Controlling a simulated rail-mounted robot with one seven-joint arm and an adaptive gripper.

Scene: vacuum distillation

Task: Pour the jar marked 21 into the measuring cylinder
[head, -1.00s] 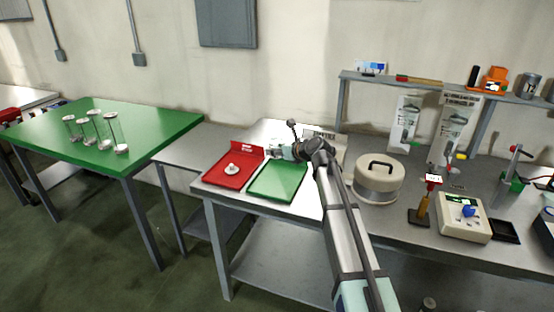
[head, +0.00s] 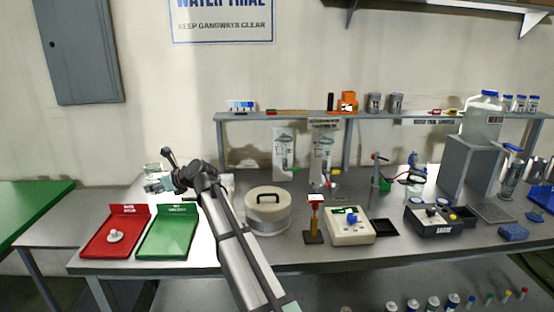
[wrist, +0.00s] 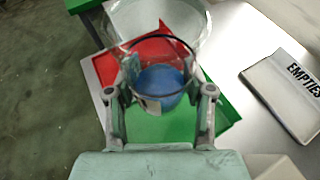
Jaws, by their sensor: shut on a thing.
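My gripper (head: 158,185) is shut on a clear glass jar (head: 152,169) and holds it above the back of the red and green trays. In the wrist view the jar (wrist: 158,60) sits between both fingers (wrist: 160,100). Its open rim faces the camera, and blue shows inside low down. A pale label patch on its side is too small to read, so I cannot confirm the number 21. A tall clear vessel (head: 509,180) at the far right of the bench may be the measuring cylinder; I cannot tell for sure.
A red tray (head: 97,246) with a small pale object and a green tray (head: 165,245) lie on the bench's left end. A lidded pot (head: 268,218), a red-topped stand (head: 314,225) and a pale instrument (head: 350,236) stand right of my arm. A shelf (head: 300,116) runs behind.

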